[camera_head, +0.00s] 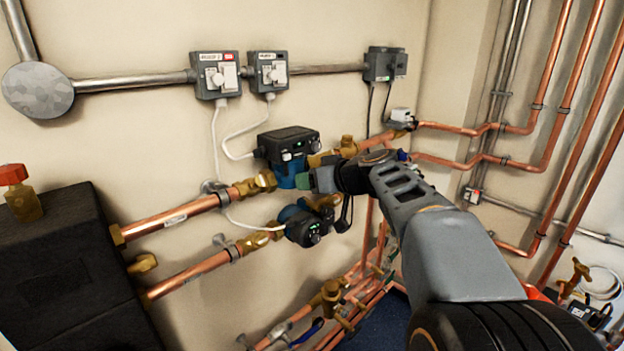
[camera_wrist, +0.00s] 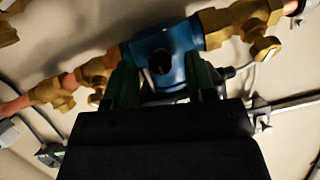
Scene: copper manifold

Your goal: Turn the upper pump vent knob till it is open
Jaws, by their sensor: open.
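The upper pump (camera_head: 287,152) has a black control head and a blue body, in line with the upper copper pipe. My gripper (camera_head: 304,181) is at the lower right of its blue body in the head view. In the wrist view the blue pump body (camera_wrist: 183,40) lies just beyond my gripper (camera_wrist: 162,80), whose two green fingers are apart with nothing held between them. A dark round part (camera_wrist: 161,62), likely the vent knob, shows on the blue body between the fingertips. I cannot tell its turned position or whether a finger touches it.
The lower pump (camera_head: 305,224) sits close below my gripper, and a brass valve (camera_head: 346,147) is right of the upper pump. White cables hang from switch boxes (camera_head: 216,76) on the wall. A black insulated block (camera_head: 60,265) stands at left. Copper pipes run at right.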

